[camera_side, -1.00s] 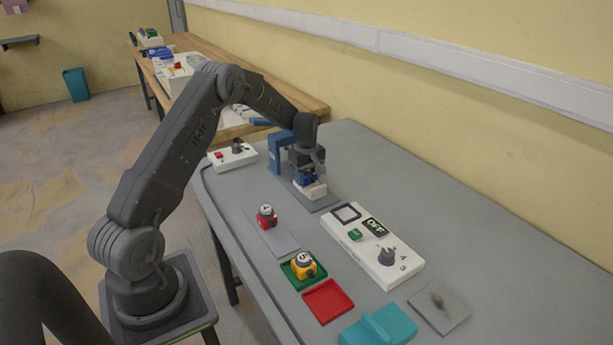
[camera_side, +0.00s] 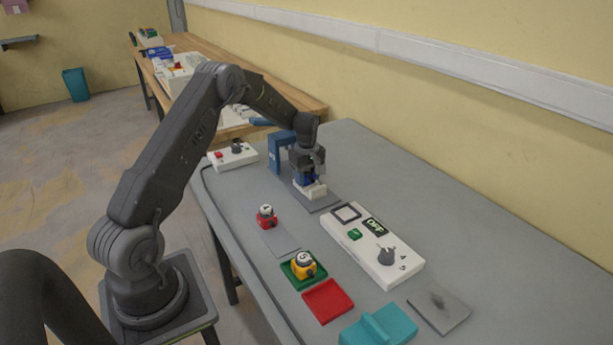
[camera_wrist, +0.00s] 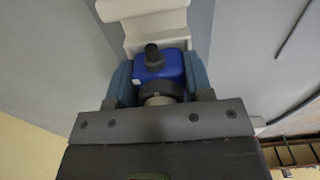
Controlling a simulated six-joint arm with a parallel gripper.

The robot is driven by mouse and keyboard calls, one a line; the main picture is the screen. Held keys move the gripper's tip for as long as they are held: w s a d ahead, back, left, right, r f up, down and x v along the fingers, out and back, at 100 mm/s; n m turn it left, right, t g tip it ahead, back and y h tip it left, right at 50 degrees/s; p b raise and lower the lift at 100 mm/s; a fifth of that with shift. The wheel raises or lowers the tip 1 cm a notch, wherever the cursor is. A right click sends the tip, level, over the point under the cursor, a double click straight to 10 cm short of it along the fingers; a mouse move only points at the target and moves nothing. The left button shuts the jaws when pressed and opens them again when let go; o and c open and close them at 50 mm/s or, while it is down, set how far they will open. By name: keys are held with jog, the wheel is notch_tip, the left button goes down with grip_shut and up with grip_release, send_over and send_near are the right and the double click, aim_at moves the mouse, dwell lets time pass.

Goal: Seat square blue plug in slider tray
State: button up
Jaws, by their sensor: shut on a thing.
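The square blue plug (camera_wrist: 160,68) with a dark round knob is between my gripper's (camera_wrist: 158,88) two fingers in the wrist view. My gripper is shut on it. In the side view my gripper (camera_side: 309,178) points down at a white block-like part (camera_side: 314,191), which I take to be the slider tray, on a grey plate (camera_side: 328,204). The plug (camera_side: 308,176) shows only as a small blue patch there. In the wrist view the white part (camera_wrist: 150,22) lies just beyond the plug. I cannot tell whether the plug is seated in it.
A blue bracket (camera_side: 277,153) stands close behind my gripper. A red plug (camera_side: 266,217) stands on a grey strip. A yellow plug (camera_side: 304,265) sits in a green tray, beside an empty red tray (camera_side: 328,301). A white panel (camera_side: 372,246) with a knob and a teal block (camera_side: 379,326) lie nearer.

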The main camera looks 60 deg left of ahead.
jog(key=shift+s+d+f, duration=0.1)
jog(key=shift+d+f, duration=0.1)
jog(key=shift+f, duration=0.35)
jog(key=shift+s+d+f, duration=0.1)
jog(key=shift+d+f, duration=0.05)
jog(key=shift+f, duration=0.35)
jog(key=o, duration=0.9)
jog(key=shift+o, duration=1.1)
jog(key=shift+a, duration=0.15)
jog(key=shift+s, duration=0.1)
jog(key=shift+r, duration=0.7)
jog(key=shift+c, duration=1.3)
jog(key=o, duration=0.5)
jog(key=shift+r, duration=0.6)
jog(key=shift+w+r, duration=0.2)
jog(key=shift+r, duration=2.2)
